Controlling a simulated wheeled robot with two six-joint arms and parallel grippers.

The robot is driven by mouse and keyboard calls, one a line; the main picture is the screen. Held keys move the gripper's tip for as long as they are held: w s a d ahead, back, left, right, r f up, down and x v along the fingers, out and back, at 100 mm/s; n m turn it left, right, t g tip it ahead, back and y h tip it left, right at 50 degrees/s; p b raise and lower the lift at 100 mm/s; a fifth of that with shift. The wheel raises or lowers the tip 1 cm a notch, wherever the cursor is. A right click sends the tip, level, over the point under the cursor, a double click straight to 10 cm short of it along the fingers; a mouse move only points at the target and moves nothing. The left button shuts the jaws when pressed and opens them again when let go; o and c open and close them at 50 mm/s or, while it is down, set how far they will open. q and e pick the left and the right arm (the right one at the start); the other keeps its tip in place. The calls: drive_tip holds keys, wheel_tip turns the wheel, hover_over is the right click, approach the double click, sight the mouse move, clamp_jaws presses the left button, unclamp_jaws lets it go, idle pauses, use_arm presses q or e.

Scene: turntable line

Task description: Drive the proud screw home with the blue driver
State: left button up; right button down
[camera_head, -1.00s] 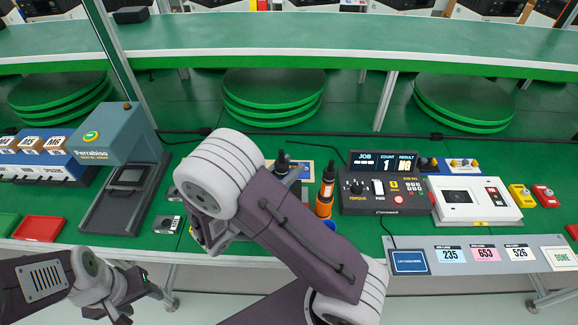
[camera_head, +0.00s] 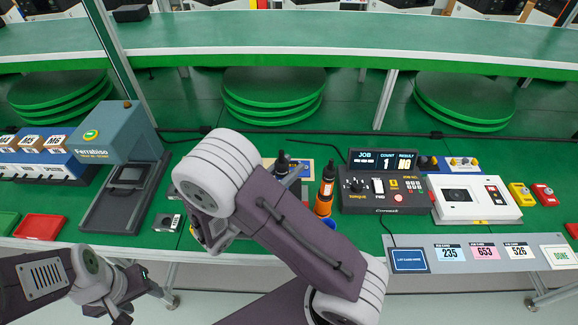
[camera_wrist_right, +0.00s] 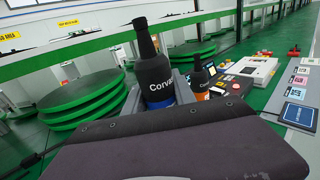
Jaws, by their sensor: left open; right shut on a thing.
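In the right wrist view my right gripper (camera_wrist_right: 157,98) is shut on the blue driver (camera_wrist_right: 155,75), a black-bodied tool with a blue band low on it. It stands roughly upright between the fingers. In the head view the dark top of this driver (camera_head: 282,162) shows past my right arm, which hides the gripper and what lies below it. An orange driver (camera_head: 326,188) with a black top stands just right of it, also seen in the right wrist view (camera_wrist_right: 199,80). My left gripper (camera_head: 122,304) is open and empty at the lower left. I cannot see the proud screw.
Right of the orange driver is a torque controller (camera_head: 384,192) with a lit display (camera_head: 383,161). A white box (camera_head: 474,198) stands further right. A press-like machine (camera_head: 125,150) and a red tray (camera_head: 40,227) are at left. A card strip (camera_head: 440,266) runs along the front edge.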

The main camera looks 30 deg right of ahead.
sight(283, 156)
drive_tip(key=shift+f, duration=0.2)
wheel_tip(283, 156, up, 6)
drive_tip(key=p, duration=0.6)
drive_tip(key=shift+r, duration=0.15)
